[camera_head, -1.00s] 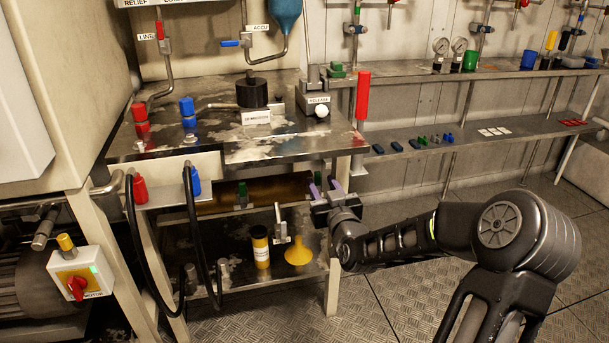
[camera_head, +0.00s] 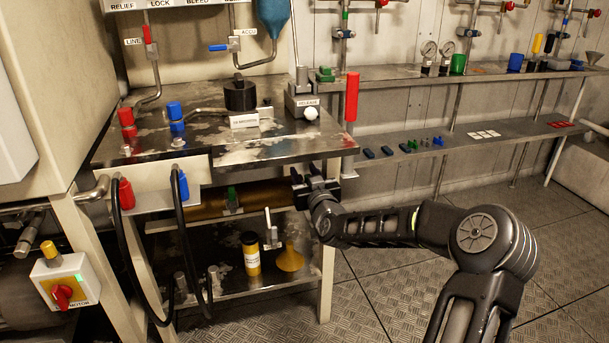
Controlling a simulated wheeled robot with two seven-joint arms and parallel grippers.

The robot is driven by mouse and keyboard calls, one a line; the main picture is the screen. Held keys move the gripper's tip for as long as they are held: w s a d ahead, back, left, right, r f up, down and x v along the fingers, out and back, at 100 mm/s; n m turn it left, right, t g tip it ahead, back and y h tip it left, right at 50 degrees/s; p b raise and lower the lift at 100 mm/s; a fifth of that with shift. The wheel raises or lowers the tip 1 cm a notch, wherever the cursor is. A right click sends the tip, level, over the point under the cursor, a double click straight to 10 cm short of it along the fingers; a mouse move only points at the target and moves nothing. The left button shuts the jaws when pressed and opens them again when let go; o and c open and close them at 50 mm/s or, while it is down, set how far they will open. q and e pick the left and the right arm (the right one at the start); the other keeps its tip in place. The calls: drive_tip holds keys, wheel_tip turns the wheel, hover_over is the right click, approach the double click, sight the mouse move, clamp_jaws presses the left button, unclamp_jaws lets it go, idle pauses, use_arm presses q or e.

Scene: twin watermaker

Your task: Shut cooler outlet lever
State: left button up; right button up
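The brass cooler cylinder (camera_head: 265,196) lies under the worktop. A green-handled valve (camera_head: 232,198) sits at its front, and a pale upright lever (camera_head: 267,226) stands lower, to the right. No label shows which one is the cooler outlet lever. My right gripper (camera_head: 300,183) is at the right end of the cylinder, just under the worktop's right edge. It hides that end and anything mounted there. Its fingers are small and dark, so I cannot tell whether they are apart or hold something. My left gripper is out of view.
The worktop (camera_head: 240,150) overhangs the cylinder closely. A yellow bottle (camera_head: 251,256) and a yellow funnel (camera_head: 290,259) are on the lower shelf. Black hoses (camera_head: 184,230) hang at the left. A table leg (camera_head: 327,265) stands below my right gripper. The floor (camera_head: 385,275) at right is open.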

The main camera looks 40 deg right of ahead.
clamp_jaws()
idle(1.4)
